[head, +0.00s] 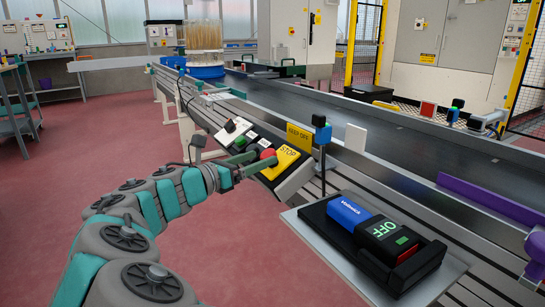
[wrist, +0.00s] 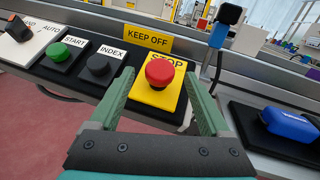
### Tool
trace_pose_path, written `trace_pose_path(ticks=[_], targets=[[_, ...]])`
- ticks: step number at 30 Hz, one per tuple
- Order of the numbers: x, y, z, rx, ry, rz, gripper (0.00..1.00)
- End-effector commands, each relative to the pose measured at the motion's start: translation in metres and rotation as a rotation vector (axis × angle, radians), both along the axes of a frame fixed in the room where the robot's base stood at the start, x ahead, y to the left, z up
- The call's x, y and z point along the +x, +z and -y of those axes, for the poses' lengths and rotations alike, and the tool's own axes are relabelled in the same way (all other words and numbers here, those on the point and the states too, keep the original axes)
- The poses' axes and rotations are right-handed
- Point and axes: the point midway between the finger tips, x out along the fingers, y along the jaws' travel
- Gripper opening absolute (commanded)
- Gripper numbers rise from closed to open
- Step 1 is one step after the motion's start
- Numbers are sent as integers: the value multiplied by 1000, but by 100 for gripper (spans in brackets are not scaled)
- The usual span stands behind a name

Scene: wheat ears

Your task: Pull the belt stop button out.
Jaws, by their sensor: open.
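The belt stop button is a red mushroom knob (wrist: 160,72) on a yellow plate (wrist: 154,98) marked STOP, seen in the wrist view. In the head view the red knob (head: 267,154) shows beside the yellow STOP plate (head: 286,158). My gripper (wrist: 160,95) is open, with one green finger to the left and one to the right of the knob in the picture. The fingers look apart from the knob. In the head view my gripper (head: 246,164) reaches the panel from the left. I cannot tell how far the knob stands out from its plate.
A green START button (wrist: 59,52) and a black INDEX button (wrist: 98,65) sit left of the stop button. A KEEP OFF sign (wrist: 148,38) stands behind it. A post with a blue head (head: 322,132) and a tray with a blue-black device (head: 375,230) stand to the right.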

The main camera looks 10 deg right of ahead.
Motion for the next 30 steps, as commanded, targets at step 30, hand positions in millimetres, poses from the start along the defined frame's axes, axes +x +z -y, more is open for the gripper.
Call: trace_pose_path(ticks=[30], targets=[[22,-1,38,3,1,1,41]])
